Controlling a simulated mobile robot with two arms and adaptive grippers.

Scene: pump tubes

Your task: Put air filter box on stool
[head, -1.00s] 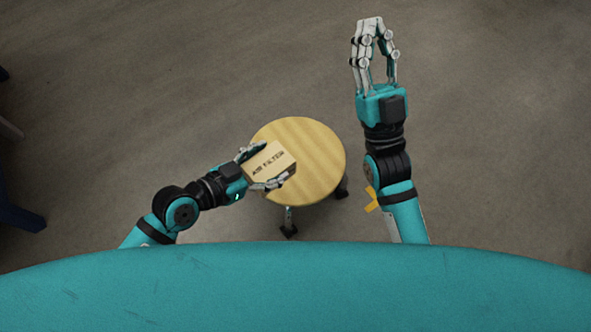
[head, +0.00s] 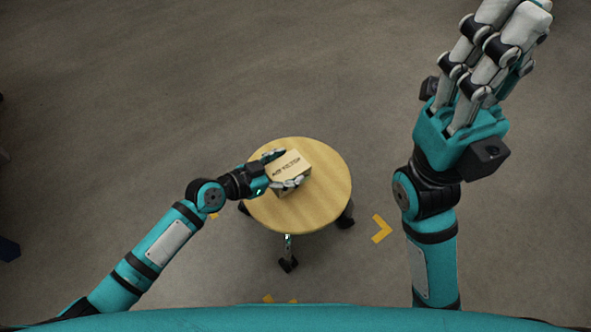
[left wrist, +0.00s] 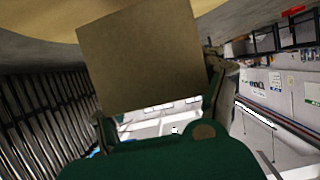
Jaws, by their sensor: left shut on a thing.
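The air filter box (head: 291,168) is a small tan carton with dark lettering on top. In the head view it is at the upper left part of the round wooden stool top (head: 325,205). My left gripper (head: 287,170) is shut on the box, with fingers along two of its sides. Whether the box touches the stool is hard to tell from above. In the left wrist view the box (left wrist: 140,60) fills the upper middle, close to the palm. My right gripper (head: 490,60) is raised at the upper right, close to the camera, away from the box; its fingers look extended, partly overlapping.
The stool has dark-footed legs (head: 288,263) on a grey-brown floor (head: 150,110). Yellow floor marks (head: 382,229) lie right of and below the stool. The floor around it is mostly clear. A dark blue object (head: 8,249) shows at the left edge.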

